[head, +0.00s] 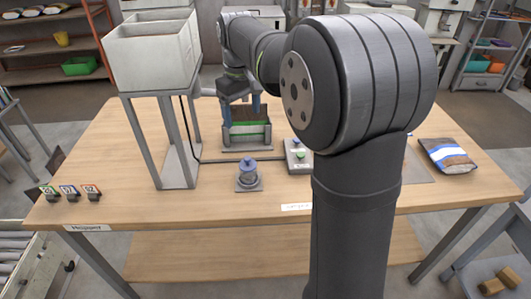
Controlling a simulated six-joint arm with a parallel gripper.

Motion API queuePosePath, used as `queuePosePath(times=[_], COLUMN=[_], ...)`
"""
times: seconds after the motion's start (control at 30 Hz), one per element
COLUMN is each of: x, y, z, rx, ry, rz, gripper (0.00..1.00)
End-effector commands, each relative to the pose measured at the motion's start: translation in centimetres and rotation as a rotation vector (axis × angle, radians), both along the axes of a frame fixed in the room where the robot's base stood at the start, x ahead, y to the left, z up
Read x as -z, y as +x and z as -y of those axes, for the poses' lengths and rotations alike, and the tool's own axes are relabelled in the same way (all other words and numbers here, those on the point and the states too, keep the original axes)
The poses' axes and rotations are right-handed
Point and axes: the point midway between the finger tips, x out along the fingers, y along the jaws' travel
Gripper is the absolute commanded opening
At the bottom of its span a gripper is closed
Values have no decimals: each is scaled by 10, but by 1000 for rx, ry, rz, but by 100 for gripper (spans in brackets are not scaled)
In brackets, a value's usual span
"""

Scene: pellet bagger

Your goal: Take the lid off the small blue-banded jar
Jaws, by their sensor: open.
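A small blue and grey jar-like piece (248,175) stands upright near the middle of the table, with a small knob on top. It looks like the jar, though its band is too small to make out clearly. My gripper (241,106) is farther back on the table, apart from the jar. Its two blue fingers are spread and point down, above a dark open-fronted box with a green edge (247,133). My arm's big links cover much of the right side of the view.
A white hopper on grey legs (152,55) stands left of the jar. A button box (298,156) with a cable stands to its right. Three small coloured tagged blocks (69,192) sit at the left edge. A filled bag (447,155) lies at the right. The front table strip is mostly clear.

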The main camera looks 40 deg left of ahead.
Motion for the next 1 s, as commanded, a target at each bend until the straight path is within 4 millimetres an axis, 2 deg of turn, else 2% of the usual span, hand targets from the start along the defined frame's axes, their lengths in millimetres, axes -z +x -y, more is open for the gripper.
queuePosePath(times=[0.1, 0.27, 0.7, 0.8, 1.0], x=[9, 24, 114, 127, 139], y=[8, 9, 9, 10, 11], z=[-6, -7, -7, -7, -7], rx=[-62, -85, -83, -83, -82], ry=[-21, -29, -28, -27, -26], rz=[-24, -33, -32, -31, -31], gripper=[76, 76, 76, 76, 76])
